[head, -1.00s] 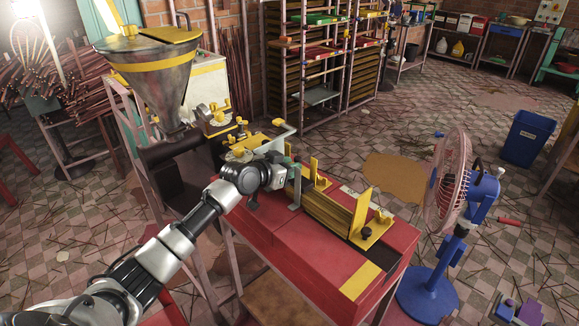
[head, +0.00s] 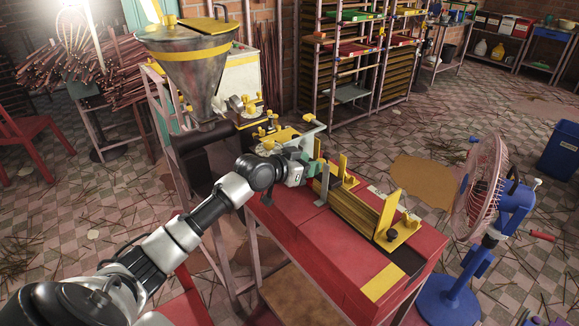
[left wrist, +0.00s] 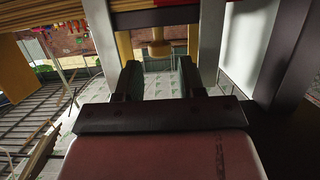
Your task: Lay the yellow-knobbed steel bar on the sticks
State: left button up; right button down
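The sticks appear to be the long yellow strips (head: 355,208) lying in a trough between yellow uprights on the red bench. My left gripper (head: 308,168) is at the far left end of that trough, beside an upright grey metal piece (head: 323,184). In the left wrist view my left gripper (left wrist: 160,80) has its two dark fingers apart. A yellow knob (left wrist: 157,47) shows in line with the gap, just beyond the fingertips; I cannot tell whether they touch it. The steel bar itself is not clearly made out, being largely hidden by the gripper. My right gripper is not in view.
A metal hopper (head: 188,70) with yellow bands stands behind my left arm. A blue fan (head: 480,200) stands right of the red bench (head: 300,235). A rack of shelves (head: 345,70) is at the back. The bench's near side is clear.

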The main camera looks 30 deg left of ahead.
pick_arm(q)
jog(key=v, duration=0.8)
dwell(0.9)
